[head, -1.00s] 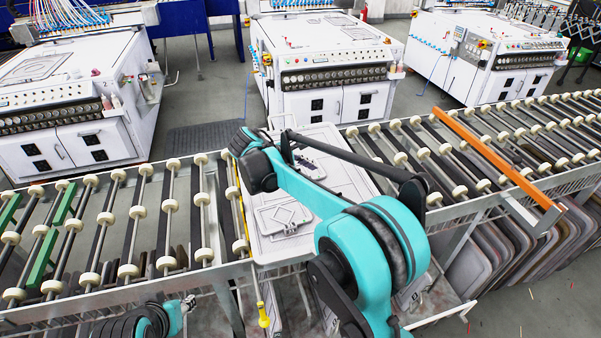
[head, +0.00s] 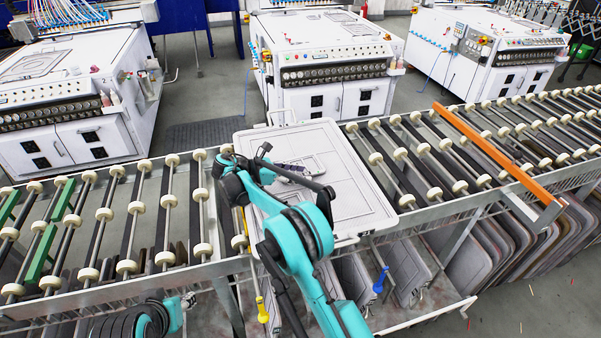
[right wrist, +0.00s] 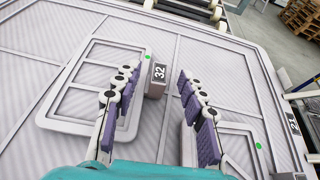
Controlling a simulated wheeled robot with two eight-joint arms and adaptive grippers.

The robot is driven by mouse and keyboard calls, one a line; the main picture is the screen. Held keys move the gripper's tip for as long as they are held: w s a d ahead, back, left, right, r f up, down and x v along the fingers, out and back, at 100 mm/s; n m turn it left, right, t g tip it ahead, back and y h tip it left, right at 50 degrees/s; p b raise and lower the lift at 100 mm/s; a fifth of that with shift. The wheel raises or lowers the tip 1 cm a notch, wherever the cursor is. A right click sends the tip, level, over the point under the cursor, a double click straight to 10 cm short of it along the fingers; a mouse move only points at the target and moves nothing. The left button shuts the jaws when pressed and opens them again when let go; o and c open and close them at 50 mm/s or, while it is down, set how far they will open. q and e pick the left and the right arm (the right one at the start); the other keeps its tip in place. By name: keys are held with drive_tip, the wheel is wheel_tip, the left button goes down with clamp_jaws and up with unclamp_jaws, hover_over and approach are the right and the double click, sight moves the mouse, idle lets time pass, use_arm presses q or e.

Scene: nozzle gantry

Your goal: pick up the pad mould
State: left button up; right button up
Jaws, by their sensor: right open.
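In the right wrist view, a pale rounded frame-like mould (right wrist: 82,104) with a green dot lies flat on a large ribbed board (right wrist: 215,58). A grey block with a tag reading 32 (right wrist: 157,74) stands at its right edge. A second pale mould (right wrist: 236,142) with a green dot lies at the right. I cannot tell which is the pad mould. My right gripper (right wrist: 159,88) is open, its purple-padded fingers spread either side of the block's line, holding nothing. In the head view, my right gripper (head: 290,169) is over the board (head: 362,208); my arm hides much beneath.
The board rests on a roller conveyor (head: 170,216). An orange bar (head: 497,155) crosses the rollers at right, green bars (head: 48,243) at left. White machines (head: 325,62) stand behind. Boards are stored below, with yellow (head: 262,308) and blue (head: 380,280) handles at the front.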

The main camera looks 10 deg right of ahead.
sight(305, 174)
drive_tip(key=x, duration=0.3)
drive_tip(key=shift+f+b, duration=0.1)
drive_tip(key=shift+b, duration=0.25)
drive_tip(key=shift+a, duration=0.1)
drive_tip(key=shift+c, duration=0.6)
clamp_jaws()
